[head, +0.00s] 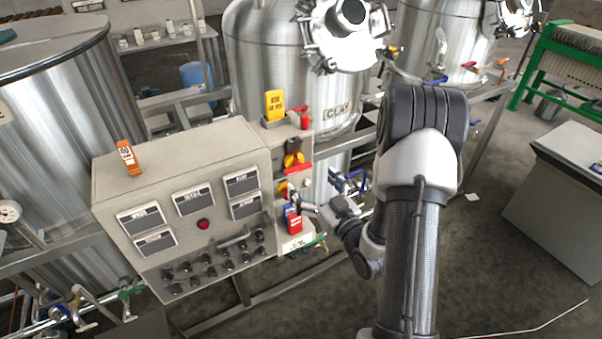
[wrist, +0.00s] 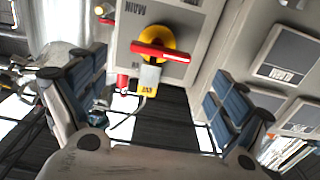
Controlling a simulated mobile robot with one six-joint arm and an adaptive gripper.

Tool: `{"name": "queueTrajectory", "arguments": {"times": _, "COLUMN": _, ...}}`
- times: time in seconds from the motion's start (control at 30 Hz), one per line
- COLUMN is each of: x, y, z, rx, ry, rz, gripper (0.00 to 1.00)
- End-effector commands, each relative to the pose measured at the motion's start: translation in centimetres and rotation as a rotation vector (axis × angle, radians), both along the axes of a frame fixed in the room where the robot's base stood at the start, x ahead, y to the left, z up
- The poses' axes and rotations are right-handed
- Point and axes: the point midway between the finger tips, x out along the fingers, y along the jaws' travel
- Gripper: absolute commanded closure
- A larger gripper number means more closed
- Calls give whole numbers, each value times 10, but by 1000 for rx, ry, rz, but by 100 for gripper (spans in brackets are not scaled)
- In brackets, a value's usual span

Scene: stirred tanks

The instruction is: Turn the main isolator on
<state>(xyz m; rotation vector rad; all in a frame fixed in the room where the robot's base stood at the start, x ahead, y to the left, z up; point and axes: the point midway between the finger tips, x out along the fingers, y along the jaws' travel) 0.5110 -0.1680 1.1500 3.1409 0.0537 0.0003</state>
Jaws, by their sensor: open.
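The main isolator (wrist: 155,50) is a yellow disc with a red bar handle on a grey plate, with the word MAIN upside down above it in the wrist view. The handle lies nearly crosswise there. A white and yellow tag (wrist: 149,80) shows just below the handle. My gripper (wrist: 155,105) is open, with blue-grey finger pads at either side and nothing between them. The isolator is beyond the fingertips, apart from them. In the head view my gripper (head: 306,207) is beside the panel's right side, partly hidden by my wrist. Two yellow-and-red switches show there; I cannot tell which is main.
The grey control box (head: 180,165) has several labels, a red button (head: 203,224) and rows of black knobs. Steel tanks and pipes are close behind. Open floor lies at lower right.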

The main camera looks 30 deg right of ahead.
Motion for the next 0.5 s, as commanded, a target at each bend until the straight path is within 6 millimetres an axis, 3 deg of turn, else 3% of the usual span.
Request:
{"name": "queueTrajectory", "arguments": {"times": 0.2, "x": 41, "y": 2, "z": 0, "rx": -1, "ry": -1, "rz": 2, "gripper": 8}}
{"name": "queueTrajectory", "arguments": {"times": 0.5, "x": 61, "y": 2, "z": -1, "rx": 1, "ry": 1, "rz": 0, "gripper": 8}}
